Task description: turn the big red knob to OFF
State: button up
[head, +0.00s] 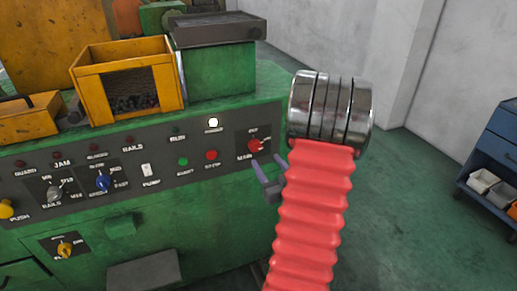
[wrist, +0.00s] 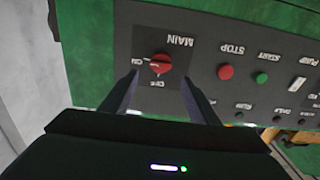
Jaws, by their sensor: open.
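The big red knob (head: 254,146) is on the dark panel on the right of the green machine, above the MAIN label. It also shows in the wrist view (wrist: 160,64), where the panel appears upside down. Its white pointer line points to the left in that view, toward the ON label; the OFF label is at the knob's lower edge there. My gripper (head: 267,161) is open, its fingers pointing at the panel just right of and below the knob. In the wrist view my gripper (wrist: 161,79) has one finger on each side of the knob, with nothing held. I cannot tell whether they touch it.
A red button (head: 211,155) and a green button (head: 183,161) are left of the knob. A blue selector (head: 102,182) is farther left. A yellow bin (head: 126,80) stands on the machine. A blue cabinet (head: 494,150) stands at the right; the floor between is clear.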

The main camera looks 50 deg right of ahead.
aim_at(258, 148)
jog(key=x, duration=0.9)
jog(key=shift+w+d, duration=0.1)
jog(key=shift+w, duration=0.1)
jog(key=c, duration=1)
jog(key=shift+s+d, duration=0.1)
jog(key=shift+d, duration=0.1)
jog(key=shift+c, duration=0.2)
jog(key=shift+a, duration=0.1)
